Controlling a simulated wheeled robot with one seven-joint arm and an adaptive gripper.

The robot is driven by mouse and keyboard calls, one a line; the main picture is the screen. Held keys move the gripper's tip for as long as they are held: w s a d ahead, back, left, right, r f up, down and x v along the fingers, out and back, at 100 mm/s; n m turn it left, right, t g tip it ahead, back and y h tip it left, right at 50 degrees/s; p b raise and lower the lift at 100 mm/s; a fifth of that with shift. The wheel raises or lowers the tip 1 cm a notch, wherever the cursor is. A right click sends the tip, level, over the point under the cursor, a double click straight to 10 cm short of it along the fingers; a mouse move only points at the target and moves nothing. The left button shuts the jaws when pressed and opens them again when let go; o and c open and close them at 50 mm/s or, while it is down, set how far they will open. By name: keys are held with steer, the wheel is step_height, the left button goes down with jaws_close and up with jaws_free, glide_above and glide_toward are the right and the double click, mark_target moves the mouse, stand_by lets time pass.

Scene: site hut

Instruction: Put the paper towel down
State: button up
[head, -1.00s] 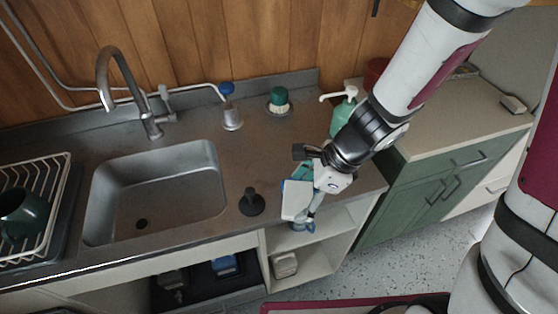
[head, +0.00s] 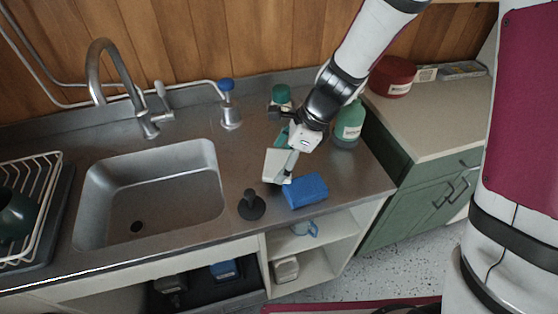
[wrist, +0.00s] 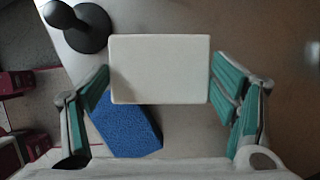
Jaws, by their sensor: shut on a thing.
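The paper towel is a white, flat-faced block (head: 276,166) at my gripper, over the counter right of the sink. My gripper (head: 284,155) is shut on it; in the wrist view, the teal finger pads flank the white block (wrist: 160,70) on its left and right. I cannot tell whether its underside touches the counter. A blue sponge (head: 305,191) lies on the counter just right of and nearer than the block, and also shows in the wrist view (wrist: 126,128), partly hidden by the block.
A black plunger-like object (head: 251,206) stands left of the sponge, near the sink (head: 150,190). A green pump bottle (head: 349,127) and a green-capped container (head: 281,97) stand behind. The counter's front edge (head: 240,236) is close, with open shelves below.

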mark_target(284, 156)
steer(key=shift+w+a+f, duration=0.1)
steer(key=shift+w+a, duration=0.15)
steer(key=shift+w, duration=0.35)
steer(key=shift+w+a+f, duration=0.1)
steer(key=shift+w+a, duration=0.1)
steer(key=shift+w, duration=0.35)
steer(key=shift+f, duration=1.65)
steer(key=shift+f, duration=0.2)
steer(key=o, duration=1)
steer(key=shift+c, duration=0.2)
